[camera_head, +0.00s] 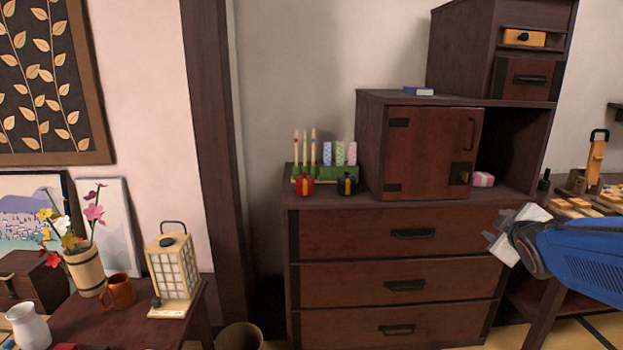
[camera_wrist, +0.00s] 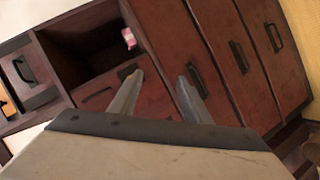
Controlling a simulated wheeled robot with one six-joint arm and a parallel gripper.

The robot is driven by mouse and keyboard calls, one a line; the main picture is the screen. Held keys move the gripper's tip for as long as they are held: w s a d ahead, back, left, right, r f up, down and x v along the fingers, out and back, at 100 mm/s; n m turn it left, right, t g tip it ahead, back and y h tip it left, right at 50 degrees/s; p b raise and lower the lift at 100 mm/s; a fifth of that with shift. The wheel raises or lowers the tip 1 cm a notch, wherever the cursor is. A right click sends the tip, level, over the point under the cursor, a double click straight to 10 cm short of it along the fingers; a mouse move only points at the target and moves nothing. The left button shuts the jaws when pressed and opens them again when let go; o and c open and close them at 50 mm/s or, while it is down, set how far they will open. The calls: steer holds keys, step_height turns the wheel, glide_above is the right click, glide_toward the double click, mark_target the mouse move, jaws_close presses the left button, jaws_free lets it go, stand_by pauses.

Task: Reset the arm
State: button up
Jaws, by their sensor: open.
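My gripper (camera_head: 506,234) shows at the right in the head view, on the end of my blue arm, in front of the right end of the wooden step chest (camera_head: 345,264). In the wrist view my gripper (camera_wrist: 160,82) has its two fingers apart with nothing between them. The chest (camera_wrist: 222,50) lies beyond the fingertips and appears tilted in that view.
A pink box (camera_head: 483,179) sits in the chest's open compartment. Candles (camera_head: 305,150) and small jars (camera_head: 304,185) stand on the chest top. A low table with a lantern (camera_head: 172,275) and orange mug (camera_head: 119,291) is at left. A bin (camera_head: 240,337) stands between.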

steer(key=s+a+f+m+g+y, duration=0.1)
steer(key=s+a+f+m+g, duration=0.1)
steer(key=s+a, duration=0.3)
steer(key=s+a+f+m+g+y, duration=0.1)
steer(key=s+a+f+m+g, duration=0.2)
steer(key=s, duration=0.9)
steer(key=s+a+f+m+g+y, duration=0.2)
steer(key=s+a+f, duration=0.4)
steer(key=s+a, duration=0.3)
steer(key=shift+s+a+f+m+g, duration=0.2)
steer(key=shift+s+m+g, duration=0.15)
steer(key=shift+m+g, duration=0.35)
